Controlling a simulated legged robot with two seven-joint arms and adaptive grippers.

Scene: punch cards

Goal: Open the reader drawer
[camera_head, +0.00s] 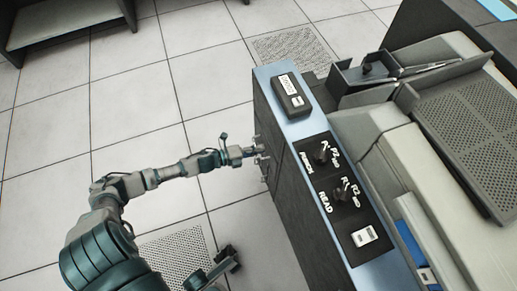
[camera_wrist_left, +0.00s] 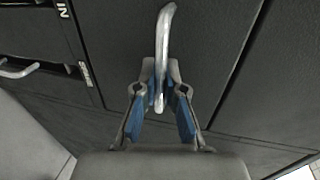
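The reader cabinet (camera_head: 292,180) stands right of centre in the head view, its dark front facing left. My left gripper (camera_head: 262,156) is at that front. In the left wrist view, a silver bar handle (camera_wrist_left: 163,40) stands out from a dark drawer front (camera_wrist_left: 212,35). The blue-padded fingers of my left gripper (camera_wrist_left: 160,85) lie close on both sides of the handle's lower part and appear shut on it. No open gap shows at the drawer front. My right gripper (camera_head: 228,258) appears to show only in part at the lower edge, and its finger state is unclear.
A control panel (camera_head: 338,192) with READ and PUNCH knobs tops the cabinet. Another handle (camera_wrist_left: 18,70) shows at the left in the wrist view, near an IN label (camera_wrist_left: 62,9). The tiled floor (camera_head: 130,115) left of the cabinet is mostly clear.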

